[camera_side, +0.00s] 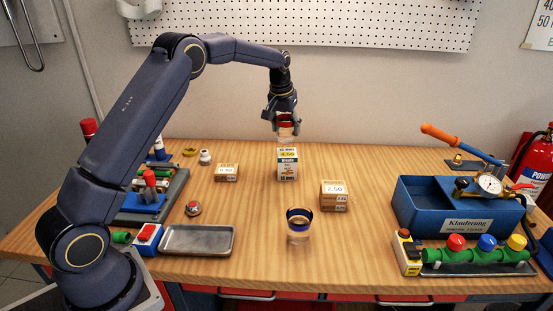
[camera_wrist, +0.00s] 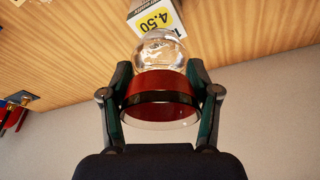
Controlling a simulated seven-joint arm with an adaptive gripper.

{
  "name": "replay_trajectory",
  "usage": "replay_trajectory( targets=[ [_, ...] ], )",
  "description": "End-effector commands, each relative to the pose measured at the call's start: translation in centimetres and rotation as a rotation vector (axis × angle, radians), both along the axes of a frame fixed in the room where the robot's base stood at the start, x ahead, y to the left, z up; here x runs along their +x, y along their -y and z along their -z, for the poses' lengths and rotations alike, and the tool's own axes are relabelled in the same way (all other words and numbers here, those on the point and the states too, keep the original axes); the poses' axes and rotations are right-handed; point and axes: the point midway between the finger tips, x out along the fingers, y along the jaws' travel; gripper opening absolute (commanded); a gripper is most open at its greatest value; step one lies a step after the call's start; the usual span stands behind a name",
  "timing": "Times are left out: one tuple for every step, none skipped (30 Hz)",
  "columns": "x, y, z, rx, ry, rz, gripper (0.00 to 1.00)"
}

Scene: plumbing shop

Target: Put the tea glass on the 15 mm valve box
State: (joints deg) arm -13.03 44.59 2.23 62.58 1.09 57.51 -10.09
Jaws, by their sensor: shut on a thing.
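My gripper (camera_side: 284,118) is shut on a clear glass with a red band (camera_side: 286,130), held upright above the table's middle. In the wrist view the fingers (camera_wrist: 160,82) clasp the sides of this glass (camera_wrist: 160,50). The white and yellow box marked 4.50 (camera_side: 288,165) stands upright below the glass, which looks slightly above its top; the exact gap is hard to tell. The box also shows in the wrist view (camera_wrist: 163,17), partly hidden by the glass. A second glass with a blue band (camera_side: 299,226) stands on the table in front.
Small brown cartons stand left (camera_side: 227,172) and right (camera_side: 334,196) of the white box. A grey tray (camera_side: 197,254) lies at the front left. A blue bin (camera_side: 420,213) with a gauge and a manifold with coloured knobs (camera_side: 475,257) are at right. Bare wood surrounds the boxes.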

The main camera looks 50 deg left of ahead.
Motion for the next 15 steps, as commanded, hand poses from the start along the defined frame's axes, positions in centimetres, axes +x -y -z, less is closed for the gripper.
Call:
replay_trajectory(
  targets=[
    [0.3, -0.1, 0.4, 0.000, 0.000, 0.000, 0.23],
    [0.4, -0.1, 0.4, 0.000, 0.001, 0.000, 0.23],
    [0.5, -0.1, 0.6, 0.001, 0.002, 0.000, 0.23],
    [0.6, -0.2, 0.7, 0.000, 0.001, 0.000, 0.23],
    [0.8, -0.2, 0.9, 0.000, 0.000, 0.000, 0.23],
    [1.0, -0.2, 1.3, 0.000, 0.000, 0.000, 0.23],
    [1.1, -0.3, 1.6, 0.000, 0.000, 0.000, 0.23],
    [1.0, -0.2, 2.0, -0.001, -0.002, 0.000, 0.23],
    [1.0, -0.2, 2.7, 0.000, -0.003, 0.000, 0.23],
    [1.0, -0.2, 3.2, 0.000, -0.003, 0.000, 0.23],
    [1.0, -0.2, 3.6, 0.000, -0.003, 0.000, 0.23],
    [1.0, -0.2, 4.0, 0.000, -0.001, 0.000, 0.23],
    [1.0, -0.2, 4.2, 0.000, -0.001, 0.000, 0.23],
    [1.0, -0.2, 4.3, 0.000, 0.000, 0.000, 0.23],
    [1.0, -0.2, 4.2, 0.000, 0.001, 0.000, 0.23]
  ],
)
